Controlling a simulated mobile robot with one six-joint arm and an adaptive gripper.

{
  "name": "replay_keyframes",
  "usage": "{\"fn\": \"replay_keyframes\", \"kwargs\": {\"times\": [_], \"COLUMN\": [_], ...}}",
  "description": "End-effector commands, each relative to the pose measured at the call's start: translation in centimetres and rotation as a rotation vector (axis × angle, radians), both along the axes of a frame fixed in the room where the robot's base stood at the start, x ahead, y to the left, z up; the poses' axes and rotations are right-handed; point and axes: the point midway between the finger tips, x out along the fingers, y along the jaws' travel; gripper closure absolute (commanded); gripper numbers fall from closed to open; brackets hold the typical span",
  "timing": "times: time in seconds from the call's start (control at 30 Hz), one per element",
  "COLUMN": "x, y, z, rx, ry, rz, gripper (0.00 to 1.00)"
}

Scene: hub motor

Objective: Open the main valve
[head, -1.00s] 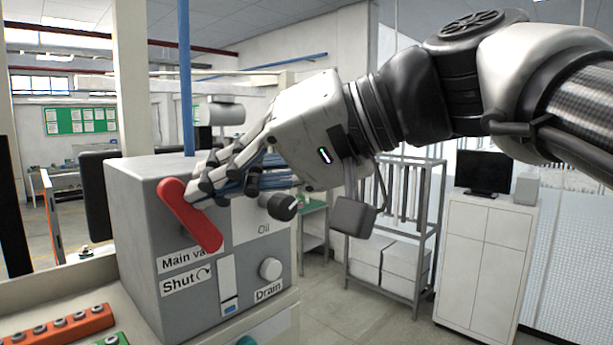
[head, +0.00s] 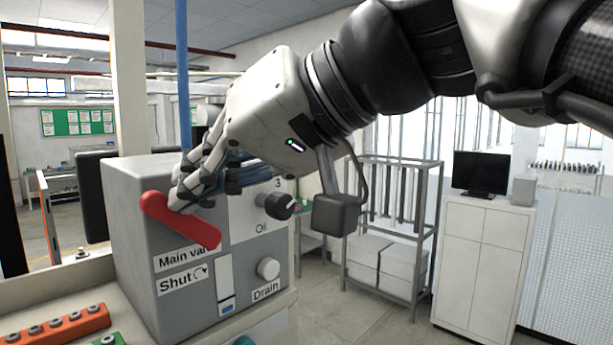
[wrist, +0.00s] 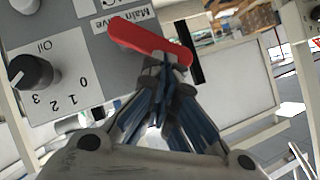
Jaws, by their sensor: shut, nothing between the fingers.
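The main valve's red lever handle (head: 182,220) is on the front of a grey box (head: 140,230), above the labels "Main valve" and "Shut" with a curved arrow. The handle slants from upper left down to lower right. My gripper (head: 178,204) is shut and empty, its fingertips against or very near the upper edge of the handle's left part. In the wrist view, the red handle (wrist: 145,38) lies just beyond the closed fingertips (wrist: 165,68). Contact is not certain. The fingers hide part of the box front behind them.
On the box, the black Oil knob (head: 280,206) sits right of my fingers, and the Drain knob (head: 267,268) is below. An orange block (head: 55,325) with several studs lies at the lower left. A metal rack (head: 395,240) and white cabinet (head: 480,260) stand behind.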

Motion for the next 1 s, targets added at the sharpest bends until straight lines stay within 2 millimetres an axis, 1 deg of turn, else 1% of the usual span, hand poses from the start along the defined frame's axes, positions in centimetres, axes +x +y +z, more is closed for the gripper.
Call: {"fn": "replay_keyframes", "kwargs": {"times": [0.43, 1.0], "x": [-0.53, -0.75], "y": [0.47, 0.68], "z": [-0.33, -0.85], "rx": [-0.095, -0.2], "ry": [-0.111, -0.234], "rz": [0.003, 0.001], "gripper": [1.0, 1.0]}}
